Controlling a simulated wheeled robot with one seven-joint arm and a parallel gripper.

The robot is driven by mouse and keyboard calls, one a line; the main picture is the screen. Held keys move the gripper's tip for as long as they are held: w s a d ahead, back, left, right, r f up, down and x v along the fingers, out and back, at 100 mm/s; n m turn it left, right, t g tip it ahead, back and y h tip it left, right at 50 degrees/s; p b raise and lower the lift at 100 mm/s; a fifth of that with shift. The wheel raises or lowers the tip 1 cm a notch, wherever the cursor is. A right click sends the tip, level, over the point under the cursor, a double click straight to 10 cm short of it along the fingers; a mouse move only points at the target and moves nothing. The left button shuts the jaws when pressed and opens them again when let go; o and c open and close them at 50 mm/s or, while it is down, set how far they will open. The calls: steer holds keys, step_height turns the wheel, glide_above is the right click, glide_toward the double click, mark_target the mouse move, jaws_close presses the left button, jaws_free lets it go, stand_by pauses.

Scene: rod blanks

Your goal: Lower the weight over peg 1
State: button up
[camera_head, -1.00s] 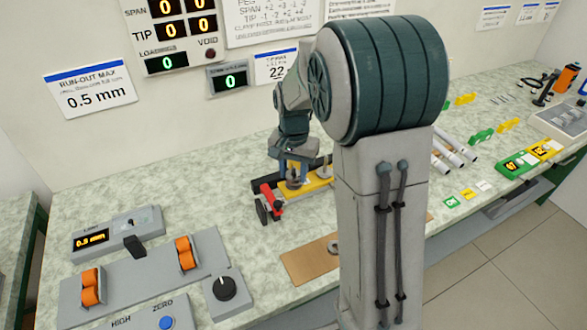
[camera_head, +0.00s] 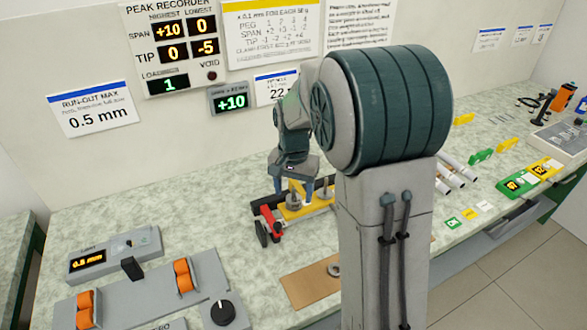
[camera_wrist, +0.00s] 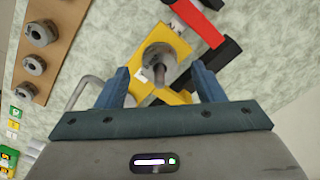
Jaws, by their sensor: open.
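A round grey weight (camera_wrist: 158,57) sits low on the yellow fixture (camera_wrist: 173,38), with an upright peg (camera_wrist: 159,72) rising through its middle. In the head view the weight (camera_head: 293,201) stands upright on the yellow fixture (camera_head: 318,205). My gripper (camera_wrist: 161,78) is open, its blue fingers apart on either side of the peg, with clear gaps. In the head view my gripper (camera_head: 294,190) hangs over the weight. I cannot read a peg number here.
A red and black clamp (camera_head: 267,220) adjoins the fixture. A brown board (camera_wrist: 60,25) holds several more grey weights. The peak recorder (camera_head: 172,45) shows span +10, 0, tip 0, -5, loadings 1; the small display (camera_head: 231,102) reads +10.

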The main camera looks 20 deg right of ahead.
step_height(320, 180, up, 12)
steer(key=s+f+n+t, duration=0.1)
steer(key=s+f+n, duration=0.1)
steer(key=s, duration=0.8)
steer(key=s+f+n+t, duration=0.1)
steer(key=s+f+n, duration=0.2)
steer(key=s, duration=0.7)
steer(key=shift+s+n+t, duration=0.3)
steer(key=shift+n+t, duration=0.1)
steer(key=shift+n, duration=0.4)
steer(key=shift+f, duration=0.1)
